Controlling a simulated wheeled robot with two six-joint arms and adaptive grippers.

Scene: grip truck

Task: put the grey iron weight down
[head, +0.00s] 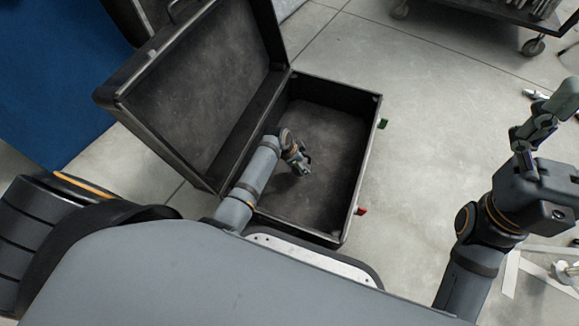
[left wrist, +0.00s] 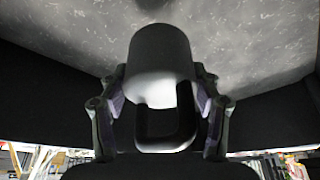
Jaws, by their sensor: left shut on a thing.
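The grey iron weight (left wrist: 162,65), a dark cylinder with a loop handle, shows between my left gripper's fingers in the left wrist view. My left gripper (left wrist: 160,100) is shut on it, one finger on each side. In the head view my left gripper (head: 302,164) reaches down into the open black case (head: 362,165). The weight is hard to make out there, and I cannot tell whether it touches the case floor. My right gripper (head: 545,118) is outside the case at the right; its fingers are hard to read.
The case lid (head: 195,90) stands open on the left. The visible case floor is bare around my left gripper. A blue mat (head: 60,75) lies at the far left. A wheeled cart (head: 490,15) stands at the top right.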

